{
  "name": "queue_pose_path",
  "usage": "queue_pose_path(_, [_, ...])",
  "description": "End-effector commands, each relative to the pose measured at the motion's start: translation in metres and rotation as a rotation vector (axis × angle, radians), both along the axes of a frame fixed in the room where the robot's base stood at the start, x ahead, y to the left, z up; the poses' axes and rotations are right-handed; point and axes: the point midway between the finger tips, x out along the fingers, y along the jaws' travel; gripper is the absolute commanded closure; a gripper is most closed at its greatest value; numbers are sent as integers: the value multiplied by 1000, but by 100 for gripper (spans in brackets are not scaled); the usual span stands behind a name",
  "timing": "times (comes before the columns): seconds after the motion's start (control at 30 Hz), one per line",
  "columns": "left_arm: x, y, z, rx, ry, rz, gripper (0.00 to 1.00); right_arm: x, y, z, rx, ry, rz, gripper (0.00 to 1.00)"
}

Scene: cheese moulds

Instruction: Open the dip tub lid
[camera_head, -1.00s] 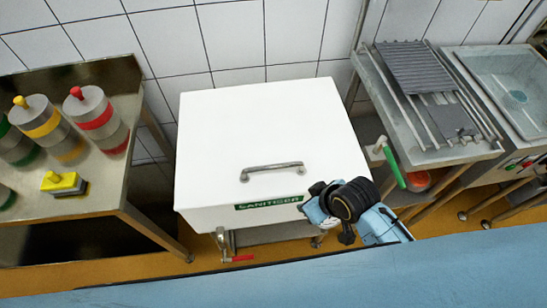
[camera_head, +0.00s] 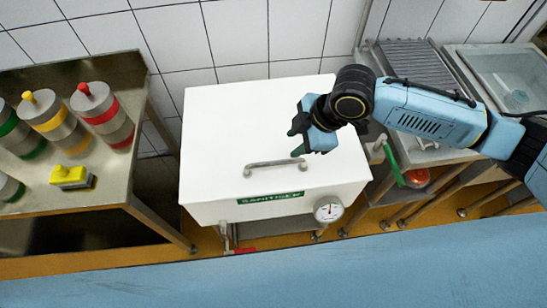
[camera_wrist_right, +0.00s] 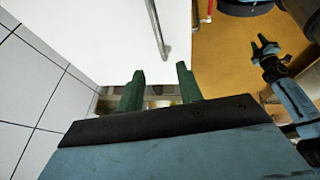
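The dip tub (camera_head: 225,212) is a white box with a green "SANITISER" label on its front. Its white lid (camera_head: 230,125) lies shut, with a grey bar handle (camera_head: 272,164) near the front edge. My right gripper (camera_head: 294,142) is over the lid, just behind the handle's right end, with nothing in it. In the right wrist view its two green fingers (camera_wrist_right: 160,88) are apart and the handle (camera_wrist_right: 157,30) shows beyond them, not between them. My left gripper (camera_wrist_right: 262,48) shows only in the wrist view, at the right, fingers apart and empty.
A round gauge (camera_head: 329,209) is on the tub's front right. A steel table (camera_head: 120,185) with several colour-banded cheese moulds stands at left. A steel rack (camera_head: 440,155) and a sink (camera_head: 510,75) stand at right. Tiled wall is behind.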

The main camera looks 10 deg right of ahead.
Motion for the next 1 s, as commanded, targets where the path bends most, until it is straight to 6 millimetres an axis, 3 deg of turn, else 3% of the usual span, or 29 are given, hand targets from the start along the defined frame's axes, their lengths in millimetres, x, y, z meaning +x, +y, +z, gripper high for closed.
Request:
queue_pose_path(0.6, [2, 0, -4, 0, -3, 0, 64, 19, 44, -103, 1, 1, 0, 64])
queue_pose_path(1.0, [3, 0, -5, 0, -4, 1, 64, 23, 50, -117, 1, -1, 0, 64])
